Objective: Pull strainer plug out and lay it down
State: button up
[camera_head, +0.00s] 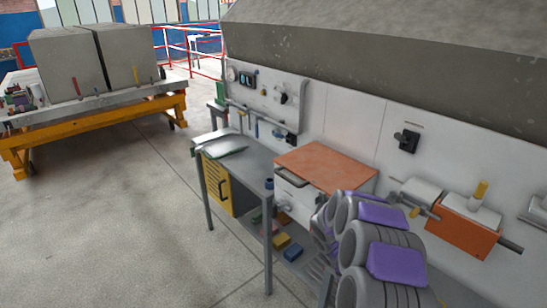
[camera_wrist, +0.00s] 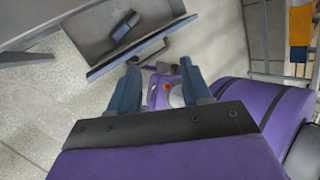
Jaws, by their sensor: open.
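An orange block-shaped fitting (camera_head: 463,228) sits on the pipe along the wall panel at the right of the head view. A light stub with a yellow top (camera_head: 481,190) stands up from it. I cannot tell for sure whether this stub is the strainer plug. My gripper (camera_wrist: 159,66) is open in the wrist view, its two dark fingers apart. No plug shows between the fingers; purple and grey parts, apparently of my own body, lie behind them. My gripper cannot be made out in the head view, so its distance to the fitting is unclear.
A grey workbench (camera_head: 257,160) stands along the wall, with an orange-topped white drawer box (camera_head: 325,163) and a yellow cabinet (camera_head: 217,184). A black wall switch (camera_head: 407,140) is above the pipe. A yellow-framed table (camera_head: 95,125) stands far left. The floor between is clear.

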jog(key=s+a+r+m+t+y, duration=0.1)
jog(key=s+a+r+m+y, duration=0.1)
jog(key=s+a+r+m, duration=0.45)
jog(key=s+a+r+m+y, duration=0.1)
jog(key=s+r+m, duration=0.35)
jog(key=r, duration=0.45)
jog(key=s+a+r+m+y, duration=0.1)
jog(key=s+a+r+m, duration=0.1)
jog(key=s+m, duration=0.4)
jog(key=s+a+r+m+t+y, duration=0.1)
jog(key=s+m, duration=0.5)
jog(key=s, duration=0.6)
notch_tip(320, 180, up, 4)
jog(key=a+y, duration=0.1)
jog(key=a, duration=0.1)
jog(key=shift+a+f+m+t, duration=0.2)
jog(key=shift+a+m+t, duration=0.1)
jog(key=shift+a+m, duration=0.1)
jog(key=shift+s+d, duration=0.1)
